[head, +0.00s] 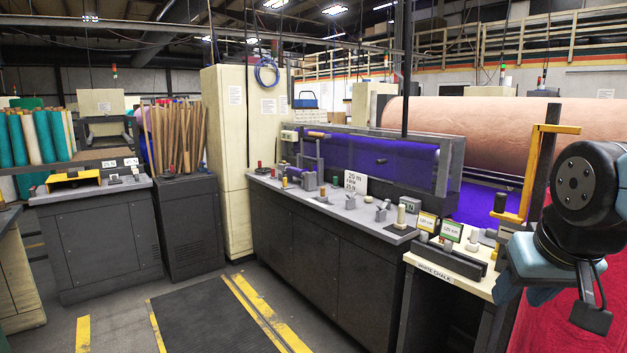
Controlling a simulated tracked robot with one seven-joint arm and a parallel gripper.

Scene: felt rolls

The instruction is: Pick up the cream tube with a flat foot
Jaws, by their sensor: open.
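A small upright cream tube (401,214) stands near the front right end of the long grey bench. Its lower end looks wider, like a flat foot, but it is small in the picture. Another small pale upright piece (473,239) stands on the chalk table to the right. My gripper (572,328) hangs at the far right, in front of the red cloth. It is open and appears empty, well to the right of the cream tube and apart from it.
The chalk table (455,267) has two framed cards and a dark rail. A yellow bracket (526,180) rises beside my arm. The floor at left front is clear.

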